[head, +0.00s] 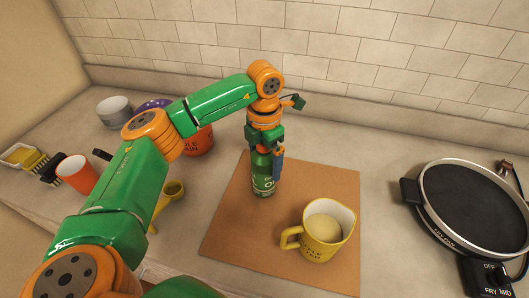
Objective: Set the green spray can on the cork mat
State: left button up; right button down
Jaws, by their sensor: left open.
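The green spray can (263,182) stands upright on the left rear part of the brown cork mat (232,232). Its top is hidden by my left gripper (266,156), which points down over it. The gripper is open, with one finger showing along the can's right side; the other finger is hard to make out. My right gripper is out of view.
A yellow mug (324,232) stands on the mat, right of the can. A round black electric fry pan (476,205) is at the right. An orange cup (77,172), a grey pot (114,110) and an orange-red container (199,141) stand left. Tiled wall behind.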

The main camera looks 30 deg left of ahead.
pick_arm(q)
jog(key=shift+w+r+b, duration=0.1)
jog(key=shift+r+b, duration=0.3)
jog(key=shift+r, duration=0.15)
notch_tip(320, 180, up, 6)
jog(key=shift+r+b, duration=0.15)
jog(key=shift+b, duration=0.5)
notch_tip(320, 180, up, 5)
jog(key=shift+f+p, duration=0.1)
jog(key=shift+p, duration=0.8)
